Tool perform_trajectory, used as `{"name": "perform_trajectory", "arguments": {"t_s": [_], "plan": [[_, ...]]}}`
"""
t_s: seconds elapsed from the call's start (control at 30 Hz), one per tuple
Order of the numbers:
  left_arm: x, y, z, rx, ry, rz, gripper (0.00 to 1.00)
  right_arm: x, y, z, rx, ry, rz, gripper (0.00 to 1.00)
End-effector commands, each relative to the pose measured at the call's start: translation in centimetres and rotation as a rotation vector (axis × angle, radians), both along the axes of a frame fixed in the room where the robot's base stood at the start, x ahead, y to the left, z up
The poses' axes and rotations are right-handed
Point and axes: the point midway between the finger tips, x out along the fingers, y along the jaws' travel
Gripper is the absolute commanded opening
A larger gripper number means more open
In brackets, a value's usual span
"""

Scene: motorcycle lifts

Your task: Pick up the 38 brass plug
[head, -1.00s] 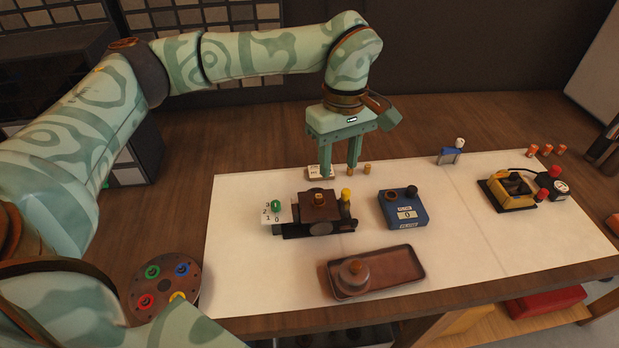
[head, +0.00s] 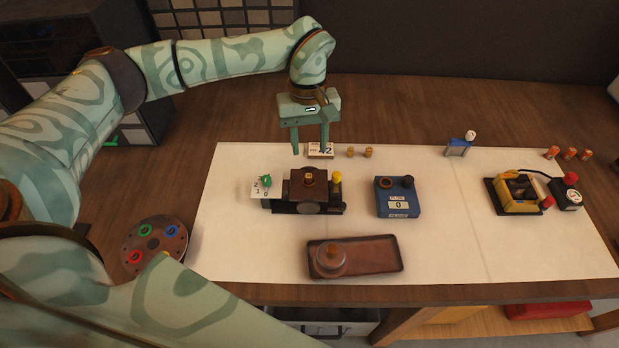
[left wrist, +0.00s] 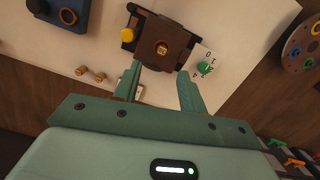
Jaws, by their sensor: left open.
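A third brass piece (head: 309,176) sits on top of a dark brown fixture (head: 330,188). I cannot read a 38 on any of them. My left gripper (head: 310,150) is open and empty, fingers down, by the number block and left of the two plugs. In the left wrist view its fingers (left wrist: 160,70) partly cover the block. My right gripper is out of view.
The fixture has a yellow knob (head: 335,177) and a numbered card with a green pointer (head: 266,181). A blue box (head: 398,199), a brown tray (head: 389,254) and a yellow device (head: 518,197) lie on the sheet. Wood behind the plugs is clear.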

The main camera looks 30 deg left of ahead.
Motion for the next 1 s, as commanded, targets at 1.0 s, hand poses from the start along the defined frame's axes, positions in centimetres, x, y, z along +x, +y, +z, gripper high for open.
{"name": "perform_trajectory", "arguments": {"t_s": [1.0], "plan": [[-0.9,-0.5,-8.4,0.0,-0.001,0.002,0.05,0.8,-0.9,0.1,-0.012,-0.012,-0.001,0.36]]}}
